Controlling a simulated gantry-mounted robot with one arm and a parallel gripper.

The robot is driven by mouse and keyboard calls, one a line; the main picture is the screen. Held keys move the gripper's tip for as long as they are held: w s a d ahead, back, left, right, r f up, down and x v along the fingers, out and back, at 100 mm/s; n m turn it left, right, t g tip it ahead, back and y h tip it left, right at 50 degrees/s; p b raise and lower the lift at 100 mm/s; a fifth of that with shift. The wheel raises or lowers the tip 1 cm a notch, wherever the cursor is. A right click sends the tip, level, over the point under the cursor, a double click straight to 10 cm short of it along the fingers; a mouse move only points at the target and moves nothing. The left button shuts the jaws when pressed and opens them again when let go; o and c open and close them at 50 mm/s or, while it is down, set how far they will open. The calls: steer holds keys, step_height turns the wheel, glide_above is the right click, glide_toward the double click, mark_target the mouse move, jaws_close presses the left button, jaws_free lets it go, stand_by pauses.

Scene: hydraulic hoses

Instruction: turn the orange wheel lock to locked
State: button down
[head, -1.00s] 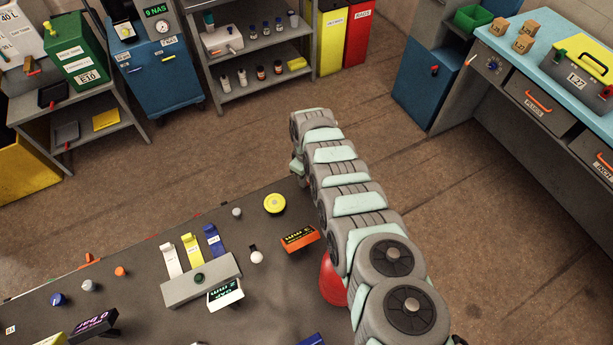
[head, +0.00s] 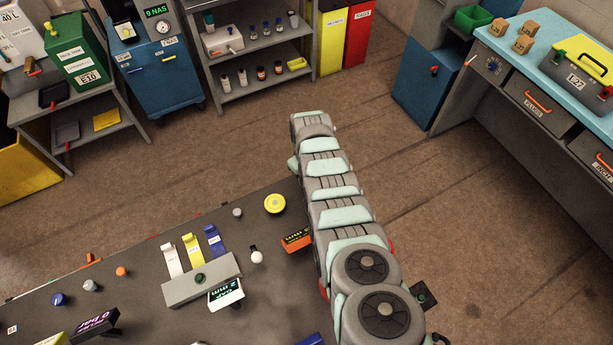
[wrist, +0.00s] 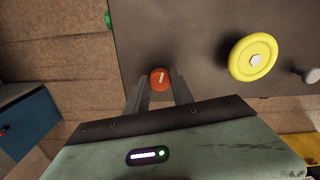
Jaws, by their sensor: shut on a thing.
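In the wrist view the orange wheel lock (wrist: 159,76) is a small round knob with a white bar on its face, tilted slightly from upright. It sits at the edge of the dark bench top. My gripper (wrist: 160,87) has its two fingers on either side of the knob and is shut on it. Part of the knob's rim is hidden by the fingers. In the head view my arm covers both the gripper and this knob.
A yellow round wheel (wrist: 253,57) is close by on the bench (head: 150,235); it also shows in the head view (head: 275,203). An orange display box (head: 296,241) is beside my arm. Blue, yellow and white levers stand further left. Open floor lies beyond the bench.

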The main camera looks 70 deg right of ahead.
steer(key=m, duration=0.3)
steer(key=shift+m+b, duration=0.35)
steer(key=shift+m, duration=0.05)
steer(key=m+b, duration=0.1)
steer(key=m, duration=0.1)
steer(key=m+b, duration=0.1)
steer(key=m, duration=0.1)
steer(key=shift+w+f+m, duration=0.1)
steer(key=shift+f+m, duration=0.1)
steer(key=shift+m, duration=0.1)
steer(key=m+b, duration=0.3)
steer(key=shift+r+m+b, duration=0.1)
steer(key=shift+m+b, duration=1.15)
steer(key=shift+m, duration=0.35)
steer(key=c, duration=1.1)
jaws_free()
steer(key=shift+r, duration=0.1)
